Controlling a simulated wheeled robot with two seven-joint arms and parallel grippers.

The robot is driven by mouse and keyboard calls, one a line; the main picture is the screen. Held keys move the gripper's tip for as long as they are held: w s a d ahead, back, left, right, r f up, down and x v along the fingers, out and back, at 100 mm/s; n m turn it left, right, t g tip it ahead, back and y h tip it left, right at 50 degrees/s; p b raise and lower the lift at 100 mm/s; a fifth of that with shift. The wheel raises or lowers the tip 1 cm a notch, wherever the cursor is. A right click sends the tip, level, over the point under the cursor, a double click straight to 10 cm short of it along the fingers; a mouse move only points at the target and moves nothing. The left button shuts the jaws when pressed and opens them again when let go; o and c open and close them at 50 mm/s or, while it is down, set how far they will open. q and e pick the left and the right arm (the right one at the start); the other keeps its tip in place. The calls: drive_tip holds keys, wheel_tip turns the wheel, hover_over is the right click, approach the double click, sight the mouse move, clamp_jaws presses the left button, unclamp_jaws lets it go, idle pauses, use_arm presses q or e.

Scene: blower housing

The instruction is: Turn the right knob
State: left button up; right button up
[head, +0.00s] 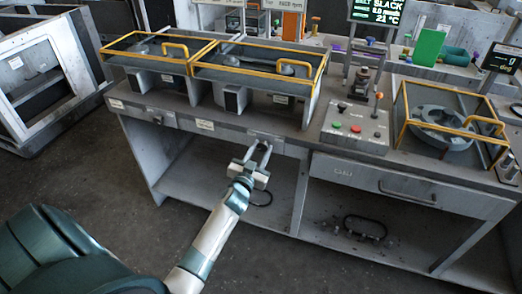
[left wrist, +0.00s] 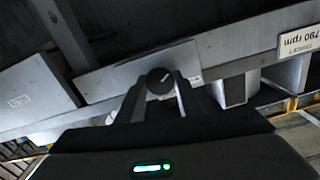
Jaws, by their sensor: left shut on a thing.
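My left gripper (head: 259,148) reaches up to the front rail of the bench, below the right yellow-framed bay. In the left wrist view the right knob (left wrist: 160,82), dark and round with a pale pointer line, sits between the two fingertips of the left gripper (left wrist: 160,88). The fingers are shut on its sides. In the head view the gripper and rail hide the right knob, so I cannot make it out there. Another dark knob (head: 157,119) shows on the rail further left. My right gripper is not in view.
Two yellow-framed guards (head: 258,68) stand on the bench above the rail. A button panel (head: 354,128) and another yellow-framed bay (head: 450,122) are to the right. Below the rail is an open shelf (head: 220,180), with a drawer (head: 400,186) on the right.

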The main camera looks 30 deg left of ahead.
use_arm(q)
drive_tip(key=shift+m, duration=0.3)
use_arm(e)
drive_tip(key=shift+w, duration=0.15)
use_arm(q)
drive_tip(key=m, duration=0.2)
drive_tip(key=shift+m, duration=2.3)
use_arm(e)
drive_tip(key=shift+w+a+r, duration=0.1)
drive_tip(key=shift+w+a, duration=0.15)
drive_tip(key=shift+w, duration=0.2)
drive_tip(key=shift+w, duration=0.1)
